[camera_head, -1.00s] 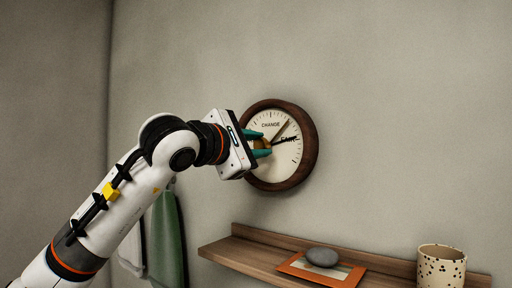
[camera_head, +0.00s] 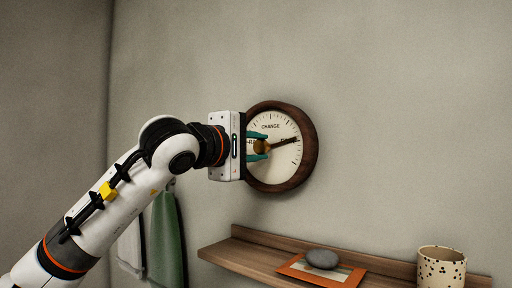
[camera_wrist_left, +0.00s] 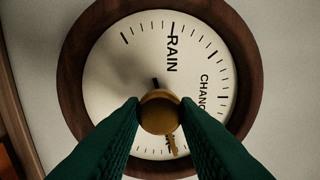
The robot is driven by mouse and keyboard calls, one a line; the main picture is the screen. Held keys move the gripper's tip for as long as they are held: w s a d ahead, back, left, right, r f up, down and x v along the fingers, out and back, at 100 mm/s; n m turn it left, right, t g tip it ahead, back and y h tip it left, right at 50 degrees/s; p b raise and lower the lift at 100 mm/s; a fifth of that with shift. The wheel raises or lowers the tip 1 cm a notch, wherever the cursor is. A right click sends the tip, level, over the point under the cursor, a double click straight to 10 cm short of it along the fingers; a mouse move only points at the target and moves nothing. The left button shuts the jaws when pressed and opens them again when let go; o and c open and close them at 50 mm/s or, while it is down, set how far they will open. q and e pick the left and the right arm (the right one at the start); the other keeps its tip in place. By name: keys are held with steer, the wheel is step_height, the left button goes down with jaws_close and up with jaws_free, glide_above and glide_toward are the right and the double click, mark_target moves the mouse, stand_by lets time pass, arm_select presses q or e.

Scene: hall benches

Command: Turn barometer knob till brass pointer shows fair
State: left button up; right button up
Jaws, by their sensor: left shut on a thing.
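The round barometer (camera_head: 309,158) hangs on the wall, with a dark wooden rim and a cream dial reading CHANGE at the top and FAIR at the right. My left gripper (camera_head: 262,147) is shut on the brass knob (camera_head: 261,146) at the dial's centre. In the left wrist view both green fingers are on either side of the knob (camera_wrist_left: 160,112). The brass pointer (camera_wrist_left: 173,146) runs from the knob toward the FAIR mark, whose lettering is mostly covered. In the head view the black hand (camera_head: 288,140) also lies across FAIR, nearly in line with the brass one. My right gripper is out of view.
A wooden shelf (camera_head: 245,262) sits below the barometer. It holds an orange-framed card (camera_head: 300,274) with a grey stone (camera_head: 322,258) on it and a speckled cup (camera_head: 441,268). Green (camera_head: 167,240) and white (camera_head: 131,248) towels hang at left. The wall around the barometer is clear.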

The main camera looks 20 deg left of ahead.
arm_select(q)
steer(key=shift+f, duration=0.1)
steer(key=o, duration=1)
steer(key=b+v, duration=0.3)
steer(key=v, duration=0.9)
steer(key=shift+b, duration=0.3)
